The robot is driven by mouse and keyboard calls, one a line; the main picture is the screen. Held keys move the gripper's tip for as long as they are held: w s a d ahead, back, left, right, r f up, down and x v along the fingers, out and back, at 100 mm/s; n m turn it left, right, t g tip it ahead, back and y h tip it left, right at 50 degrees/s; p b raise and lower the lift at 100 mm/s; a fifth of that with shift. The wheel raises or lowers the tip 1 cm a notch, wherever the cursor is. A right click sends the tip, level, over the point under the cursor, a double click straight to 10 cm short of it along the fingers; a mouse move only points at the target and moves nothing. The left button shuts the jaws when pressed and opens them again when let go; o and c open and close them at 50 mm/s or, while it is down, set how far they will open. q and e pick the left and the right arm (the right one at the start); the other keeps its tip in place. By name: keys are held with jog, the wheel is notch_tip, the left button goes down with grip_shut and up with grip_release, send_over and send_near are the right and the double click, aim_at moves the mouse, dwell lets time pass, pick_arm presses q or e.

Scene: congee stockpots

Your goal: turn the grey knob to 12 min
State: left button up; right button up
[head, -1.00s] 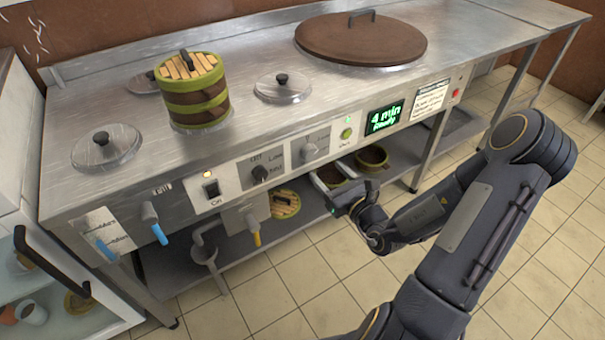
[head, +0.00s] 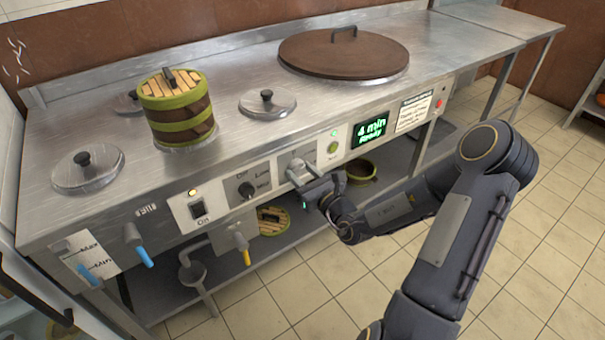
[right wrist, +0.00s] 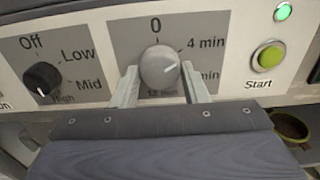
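The grey knob (right wrist: 160,67) sits on a grey plate of the stove's front panel in the right wrist view. In the head view my right gripper (head: 302,174) is at the panel and largely covers the knob. The green display (head: 369,130) reads "4 min Ready". My left gripper is not in view.
A black knob (right wrist: 42,79) marked Off, Low, Mid, High is left of the grey one. A green Start button (right wrist: 268,57) with a lit green lamp (right wrist: 283,12) is to the right. A lit power switch (head: 198,208) and blue-handled taps (head: 139,245) are further left.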

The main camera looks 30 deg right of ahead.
jog(key=c, duration=0.3)
jog(key=shift+r+m+p, duration=0.15)
jog(key=shift+m+p, duration=0.25)
jog(key=shift+p, duration=0.45)
jog(key=m+p, duration=1)
jog(key=p, duration=0.2)
jog(key=shift+a+r+p, duration=0.1)
jog(key=shift+p, duration=0.2)
jog(key=shift+s+m+p, duration=0.1)
jog(key=shift+m+p, duration=0.3)
jog(key=shift+m, duration=0.2)
jog(key=m+p, duration=0.2)
jog(key=shift+m, duration=0.4)
jog(key=m+p, duration=0.1)
jog(key=m, duration=0.1)
jog(key=shift+m+p, duration=0.3)
jog(key=m+p, duration=0.1)
jog(key=m, duration=0.2)
jog(key=shift+m+p, duration=0.55)
jog(key=shift+m, duration=1.15)
